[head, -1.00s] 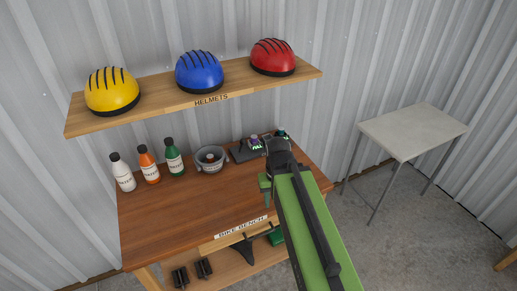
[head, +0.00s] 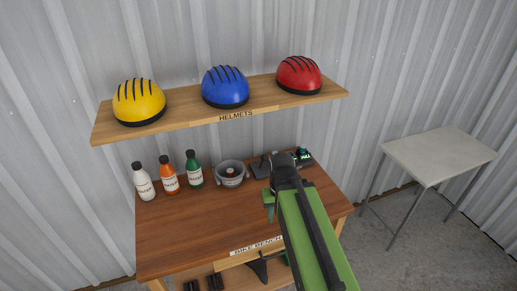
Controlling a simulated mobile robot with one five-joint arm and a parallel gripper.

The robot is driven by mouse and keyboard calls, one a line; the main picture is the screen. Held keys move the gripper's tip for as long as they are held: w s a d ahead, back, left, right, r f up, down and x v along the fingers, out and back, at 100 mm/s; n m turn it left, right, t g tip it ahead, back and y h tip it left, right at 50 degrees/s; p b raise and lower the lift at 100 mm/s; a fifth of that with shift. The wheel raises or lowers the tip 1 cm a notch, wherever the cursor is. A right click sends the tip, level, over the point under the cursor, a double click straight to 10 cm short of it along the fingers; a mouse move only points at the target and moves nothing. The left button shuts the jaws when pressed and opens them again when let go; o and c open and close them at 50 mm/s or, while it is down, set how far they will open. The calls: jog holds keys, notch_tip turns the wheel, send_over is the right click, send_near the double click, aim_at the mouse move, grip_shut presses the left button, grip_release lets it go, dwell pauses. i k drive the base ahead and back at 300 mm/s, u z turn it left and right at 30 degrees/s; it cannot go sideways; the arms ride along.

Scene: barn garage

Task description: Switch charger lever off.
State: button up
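The charger (head: 304,157) is a dark unit with a lit green display at the back right of the wooden bike bench (head: 205,232). My gripper (head: 284,160) is in front of its left part and covers much of it. I cannot make out the lever; it is hidden or too small to tell. My green arm reaches in from the lower right. The gripper is seen from behind, so its fingers do not show clearly, and I cannot tell whether it touches the charger.
A grey bowl (head: 231,173) stands left of my gripper. White (head: 143,181), orange (head: 169,175) and green (head: 193,169) bottles stand further left. A shelf (head: 180,118) with yellow, blue and red helmets hangs above. A pale table (head: 440,157) stands at right, with open floor between.

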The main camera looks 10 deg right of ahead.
aim_at(263, 157)
jog(key=i, duration=0.6)
jog(key=u, duration=0.65)
jog(key=k, duration=0.4)
jog(key=u, duration=0.45)
jog(key=i, duration=0.5)
